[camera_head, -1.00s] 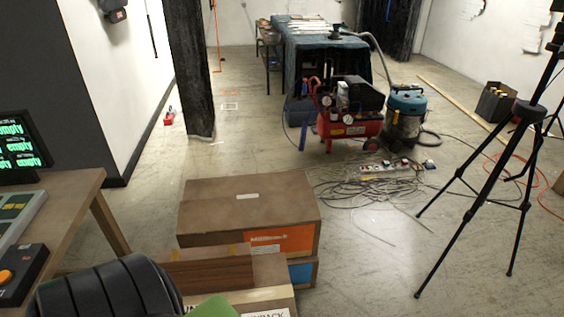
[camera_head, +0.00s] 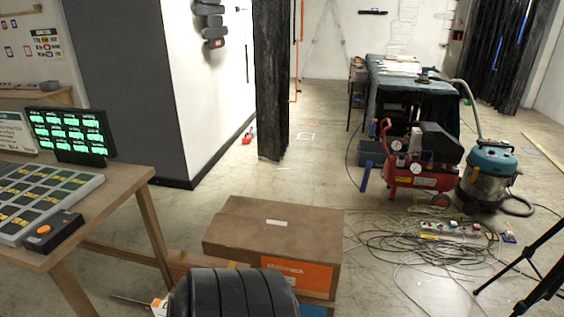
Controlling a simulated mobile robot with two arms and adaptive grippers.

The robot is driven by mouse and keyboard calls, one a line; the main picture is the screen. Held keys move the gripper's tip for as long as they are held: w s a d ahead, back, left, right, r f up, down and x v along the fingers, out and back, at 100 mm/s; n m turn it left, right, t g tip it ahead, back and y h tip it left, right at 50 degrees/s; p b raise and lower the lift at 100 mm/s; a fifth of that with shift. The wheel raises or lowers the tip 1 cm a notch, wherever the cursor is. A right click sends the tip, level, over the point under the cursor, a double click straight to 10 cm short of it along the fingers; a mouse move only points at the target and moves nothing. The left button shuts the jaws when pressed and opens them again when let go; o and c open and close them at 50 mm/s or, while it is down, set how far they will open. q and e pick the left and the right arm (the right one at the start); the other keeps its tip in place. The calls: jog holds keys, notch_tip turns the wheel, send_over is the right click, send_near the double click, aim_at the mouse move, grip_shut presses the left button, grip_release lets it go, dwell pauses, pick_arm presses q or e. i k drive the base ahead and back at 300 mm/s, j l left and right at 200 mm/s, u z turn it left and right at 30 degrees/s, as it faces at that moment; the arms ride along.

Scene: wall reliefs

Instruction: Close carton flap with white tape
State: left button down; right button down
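A large brown carton (camera_head: 245,230) sits low in the middle of the camera_head view. A short white strip (camera_head: 276,223) lies on its top, and an orange label (camera_head: 300,274) is on its front. I cannot tell if this strip is tape. A box with a blue label (camera_head: 314,311) shows under it at the bottom edge. Part of another brown carton (camera_head: 192,262) shows at its front left, mostly hidden by a black ribbed part that looks like my own arm. I see no open flap. Neither gripper shows.
A wooden table (camera_head: 125,181) with a button panel (camera_head: 45,200) and green-lit display (camera_head: 70,135) stands left. A red compressor (camera_head: 415,175), a vacuum (camera_head: 488,178) and tangled cables (camera_head: 410,250) lie right. Tripod legs (camera_head: 535,265) enter at far right. Floor behind the carton is clear.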

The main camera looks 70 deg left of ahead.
aim_at(282, 239)
jog(key=i+u, duration=0.25)
jog(key=u, duration=0.2)
jog(key=i+u, duration=0.25)
jog(key=u, duration=0.15)
jog(key=i+l+u, duration=0.15)
jog(key=u, duration=0.3)
jog(key=i, duration=0.1)
